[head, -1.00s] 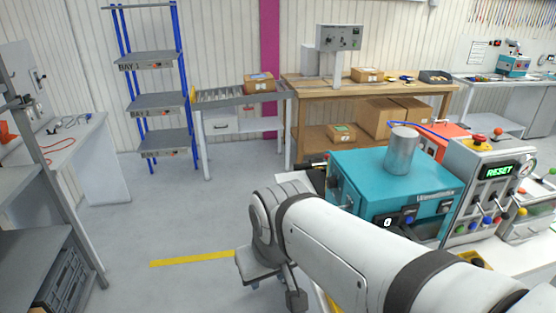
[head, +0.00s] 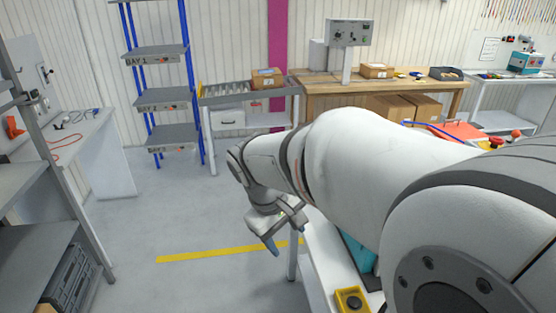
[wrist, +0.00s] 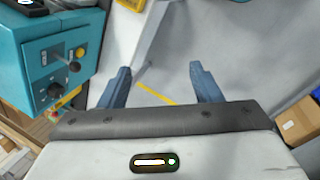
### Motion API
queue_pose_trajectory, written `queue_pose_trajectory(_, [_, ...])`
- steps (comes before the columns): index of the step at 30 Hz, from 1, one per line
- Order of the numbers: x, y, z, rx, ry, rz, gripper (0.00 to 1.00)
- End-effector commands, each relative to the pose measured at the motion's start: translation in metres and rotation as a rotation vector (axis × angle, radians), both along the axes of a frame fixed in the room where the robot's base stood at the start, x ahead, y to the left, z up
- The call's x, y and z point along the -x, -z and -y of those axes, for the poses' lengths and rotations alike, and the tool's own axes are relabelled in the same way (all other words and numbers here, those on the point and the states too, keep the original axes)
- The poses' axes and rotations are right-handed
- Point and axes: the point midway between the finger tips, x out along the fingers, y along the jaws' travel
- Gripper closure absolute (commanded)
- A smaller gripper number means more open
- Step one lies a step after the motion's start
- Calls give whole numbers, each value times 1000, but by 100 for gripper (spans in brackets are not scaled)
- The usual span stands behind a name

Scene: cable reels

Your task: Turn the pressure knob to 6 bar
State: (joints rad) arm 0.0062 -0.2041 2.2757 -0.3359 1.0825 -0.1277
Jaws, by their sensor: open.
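A teal machine (wrist: 50,60) stands at the left in the wrist view. Its panel carries a black knob (wrist: 55,90), a yellow button (wrist: 80,52) and a dark lever (wrist: 73,66). The black knob may be the pressure knob; its setting is too small to read. In the head view my arm hides most of the teal machine (head: 358,255). My gripper (wrist: 160,70) is open and empty, with its two blue fingers apart, over floor to the right of the panel. My gripper also shows in the head view (head: 284,234), left of the white bench.
The white bench (head: 315,245) bears a yellow-and-black button box (head: 351,301). A wooden table (head: 400,87) with cartons stands behind. Shelving (head: 165,103) and a roller conveyor (head: 228,95) stand at the back left. The floor (head: 190,215) left of my gripper is clear.

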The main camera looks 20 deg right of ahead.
Motion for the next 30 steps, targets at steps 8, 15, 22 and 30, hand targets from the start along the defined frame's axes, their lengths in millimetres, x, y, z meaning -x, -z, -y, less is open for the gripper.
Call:
queue_pose_trajectory(8, [-75, 12, 76, 294, -207, -365, 42])
queue_pose_trajectory(15, [-142, 36, 136, 529, -369, -687, 42])
queue_pose_trajectory(22, [-201, 74, 182, 736, -499, -983, 42])
queue_pose_trajectory(30, [-239, 110, 205, 887, -580, -1192, 42])
